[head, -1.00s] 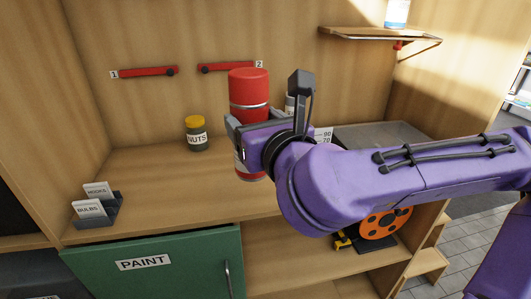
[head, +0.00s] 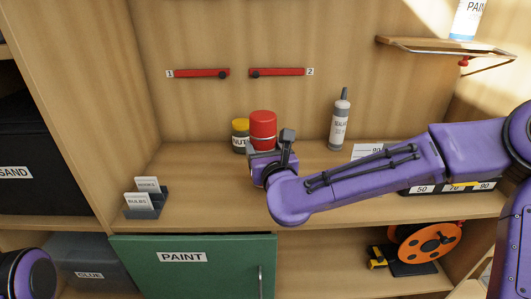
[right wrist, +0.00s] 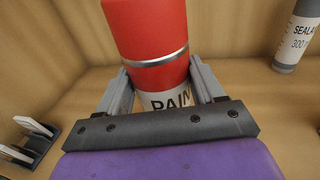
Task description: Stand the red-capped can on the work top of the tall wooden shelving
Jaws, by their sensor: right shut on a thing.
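The red-capped can (head: 262,126) is upright over the work top (head: 210,197) of the wooden shelving, in front of the back panel. My right gripper (head: 268,157) is shut on it from the front. In the right wrist view, the can (right wrist: 148,45) sits between the two fingers (right wrist: 158,92), which grip its sides near a label reading "PAI...". The can's foot is hidden behind my gripper, so I cannot tell whether it touches the work top. My left gripper is out of view; a piece of my left arm shows at lower left.
A yellow-lidded nuts jar (head: 240,136) stands close at the can's left, partly covered by it. A sealant bottle (head: 340,120) stands to the right. A card holder (head: 148,203) is at the left front. A small shelf (head: 440,46) juts out upper right. The work top's left middle is clear.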

